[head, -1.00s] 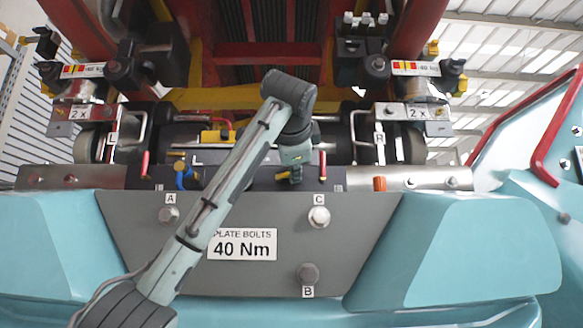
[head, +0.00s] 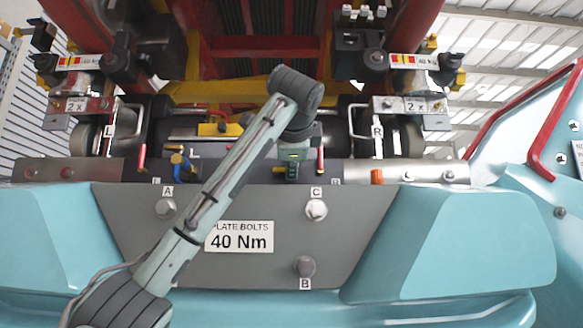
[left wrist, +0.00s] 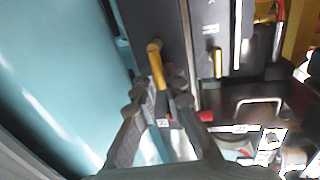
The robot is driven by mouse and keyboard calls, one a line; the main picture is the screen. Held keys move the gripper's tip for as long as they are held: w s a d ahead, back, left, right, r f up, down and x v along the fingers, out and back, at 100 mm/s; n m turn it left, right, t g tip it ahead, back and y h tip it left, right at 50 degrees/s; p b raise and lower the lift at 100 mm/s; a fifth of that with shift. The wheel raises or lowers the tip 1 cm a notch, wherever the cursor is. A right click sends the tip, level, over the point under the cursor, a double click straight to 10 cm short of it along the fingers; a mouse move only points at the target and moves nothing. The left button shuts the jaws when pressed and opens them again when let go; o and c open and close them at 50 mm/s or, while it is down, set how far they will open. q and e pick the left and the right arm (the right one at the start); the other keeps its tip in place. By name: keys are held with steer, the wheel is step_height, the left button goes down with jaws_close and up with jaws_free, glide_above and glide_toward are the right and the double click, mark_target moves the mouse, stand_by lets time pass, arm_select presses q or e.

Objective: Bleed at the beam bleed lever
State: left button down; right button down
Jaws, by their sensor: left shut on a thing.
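My left gripper (head: 289,174) is low at the dark front beam, between two red-handled levers. In the left wrist view its two dark fingers (left wrist: 158,98) reach up on either side of a yellow lever (left wrist: 155,60). The fingers are shut on this lever, which rises between the tips beside a dark panel. I take it for the beam bleed lever; no label on it is readable. In the head view my wrist and gripper mostly hide it. My right gripper is in neither view.
A blue valve with a yellow handle (head: 180,167) stands left of my arm. Red levers (head: 142,157) and (head: 320,160) stand along the beam. The grey plate (head: 360,215) below carries bolts and a 40 Nm sign (head: 239,237). Teal body panels (head: 450,240) flank it.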

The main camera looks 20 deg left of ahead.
arm_select(q)
steer(key=c, duration=1.6)
jaws_free()
steer(key=shift+s, duration=0.1)
steer(key=v, duration=1.2)
steer(key=shift+f, duration=0.1)
